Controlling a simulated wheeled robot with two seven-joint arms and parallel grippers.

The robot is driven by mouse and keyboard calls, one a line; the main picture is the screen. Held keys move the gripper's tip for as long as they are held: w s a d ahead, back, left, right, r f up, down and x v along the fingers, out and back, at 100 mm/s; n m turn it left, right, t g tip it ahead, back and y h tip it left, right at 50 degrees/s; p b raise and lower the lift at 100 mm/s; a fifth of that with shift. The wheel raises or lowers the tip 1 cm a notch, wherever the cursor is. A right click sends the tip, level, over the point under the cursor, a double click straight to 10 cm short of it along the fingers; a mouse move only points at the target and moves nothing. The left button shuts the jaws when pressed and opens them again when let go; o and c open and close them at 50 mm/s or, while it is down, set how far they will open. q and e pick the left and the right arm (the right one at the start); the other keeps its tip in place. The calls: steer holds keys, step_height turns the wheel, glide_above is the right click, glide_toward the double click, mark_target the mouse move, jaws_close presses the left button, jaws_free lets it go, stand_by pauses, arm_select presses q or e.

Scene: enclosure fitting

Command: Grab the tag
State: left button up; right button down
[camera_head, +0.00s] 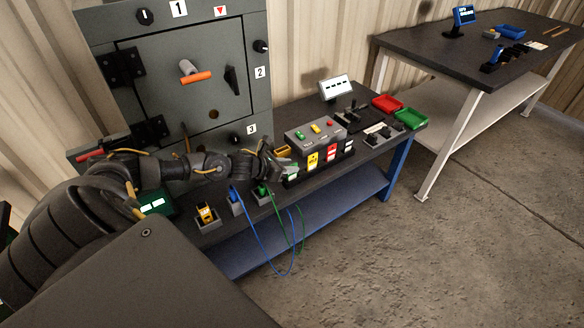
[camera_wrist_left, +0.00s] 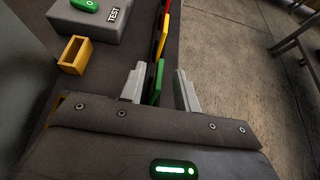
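Several coloured tags stand in a row in a black rack (camera_head: 320,170): a yellow tag (camera_head: 313,159), a red tag (camera_head: 332,152) and a white-topped one (camera_head: 348,146). My left gripper (camera_head: 286,165) is at the left end of the row. In the left wrist view, a green tag (camera_wrist_left: 156,84) stands between the two pale fingers of this gripper (camera_wrist_left: 160,88). The fingers are apart, with a gap to the right of the tag; contact with the left finger cannot be told. The red and yellow tags also show beyond. My right gripper is not in view.
A grey button box (camera_head: 315,133) stands behind the rack, with a small yellow holder (camera_wrist_left: 75,55) beside it. A grey enclosure (camera_head: 225,110) rises behind my arm. Red and green trays (camera_head: 410,118) sit right.

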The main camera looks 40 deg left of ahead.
arm_select(q)
steer(key=shift+x, duration=1.05)
jaws_close()
steer(key=shift+r, duration=0.15)
